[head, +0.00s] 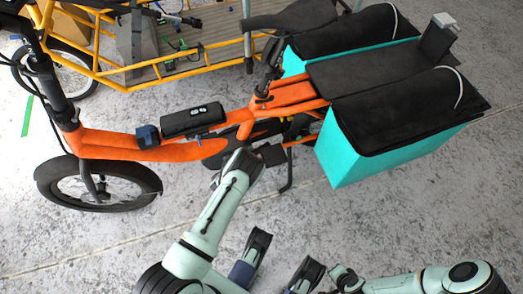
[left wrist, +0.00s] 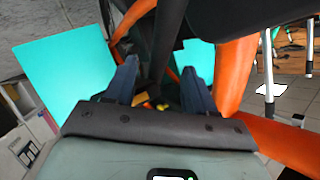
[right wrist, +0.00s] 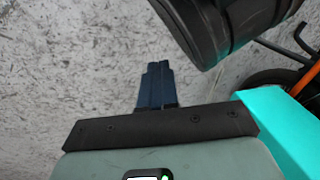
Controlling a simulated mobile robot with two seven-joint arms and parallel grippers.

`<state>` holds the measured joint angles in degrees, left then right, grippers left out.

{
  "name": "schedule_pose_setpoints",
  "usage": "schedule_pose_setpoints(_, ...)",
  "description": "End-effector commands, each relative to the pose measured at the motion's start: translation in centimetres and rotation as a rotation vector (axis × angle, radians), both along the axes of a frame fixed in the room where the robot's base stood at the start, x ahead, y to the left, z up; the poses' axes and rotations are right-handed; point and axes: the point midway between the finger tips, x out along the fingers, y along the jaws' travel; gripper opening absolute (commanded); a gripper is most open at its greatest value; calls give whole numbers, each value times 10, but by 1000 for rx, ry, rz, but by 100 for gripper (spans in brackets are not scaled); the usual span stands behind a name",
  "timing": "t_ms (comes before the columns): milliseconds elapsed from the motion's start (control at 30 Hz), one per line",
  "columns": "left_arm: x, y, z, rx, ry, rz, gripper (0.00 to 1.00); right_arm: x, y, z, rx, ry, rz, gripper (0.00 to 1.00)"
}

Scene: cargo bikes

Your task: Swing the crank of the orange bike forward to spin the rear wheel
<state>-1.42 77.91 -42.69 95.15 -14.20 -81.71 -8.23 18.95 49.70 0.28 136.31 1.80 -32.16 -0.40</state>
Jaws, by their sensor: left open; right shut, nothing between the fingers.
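The orange bike (head: 150,150) stands across the head view with its front wheel (head: 100,187) at left. Its crank area lies at mid-frame, largely hidden behind my left arm. The rear wheel is mostly hidden by the turquoise panniers. My left gripper (left wrist: 160,65) is open in the left wrist view, its two blue fingers apart. A dark bar (left wrist: 162,45) runs through the space between them; I cannot tell whether it is the crank or whether they touch. My right gripper (right wrist: 154,84) is shut and empty in the right wrist view, over concrete floor.
The turquoise pannier (head: 345,155) hangs close to the right of my left gripper. A yellow cargo bike (head: 130,75) stands behind the orange one. A black battery (head: 192,120) sits on the orange frame. The floor in front at left is clear.

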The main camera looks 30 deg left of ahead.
Motion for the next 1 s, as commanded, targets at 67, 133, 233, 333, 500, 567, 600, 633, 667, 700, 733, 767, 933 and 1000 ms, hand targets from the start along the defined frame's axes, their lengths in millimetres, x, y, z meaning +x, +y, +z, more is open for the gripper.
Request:
schedule_pose_setpoints(67,16,-3,-9,1,-1,-2,55,-13,-1,-14,3,44,-2,0)
schedule_pose_setpoints(133,27,-3,-12,0,-2,-1,55,-22,-3,-22,4,75,-5,0)
schedule_pose_setpoints(233,39,-4,-16,1,-1,0,55,-33,-5,-30,6,112,-8,0)
schedule_pose_setpoints(333,48,-5,-19,0,0,0,55,-41,-5,-34,9,138,-10,0)
schedule_pose_setpoints(500,53,-5,-20,0,2,1,55,-47,-6,-37,10,157,-12,0)
schedule_pose_setpoints(567,53,-5,-20,0,2,1,55,-47,-6,-37,10,157,-12,0)
schedule_pose_setpoints(600,53,-5,-20,0,2,1,55,-47,-6,-37,10,157,-12,0)
schedule_pose_setpoints(633,53,-5,-20,0,2,1,55,-47,-6,-37,10,157,-12,0)
schedule_pose_setpoints(667,53,-5,-20,0,2,1,55,-47,-6,-37,10,157,-12,0)
schedule_pose_setpoints(700,53,-5,-19,0,2,1,55,-47,-6,-37,9,157,-11,0)
schedule_pose_setpoints(733,53,-5,-19,0,2,1,52,-47,-6,-37,9,157,-11,0)
schedule_pose_setpoints(767,53,-5,-19,0,2,1,42,-47,-6,-37,9,157,-11,0)
schedule_pose_setpoints(933,53,-5,-19,0,1,2,0,-46,-6,-37,10,156,-11,0)
schedule_pose_setpoints(1000,53,-5,-19,-1,1,2,0,-46,-6,-37,10,156,-11,0)
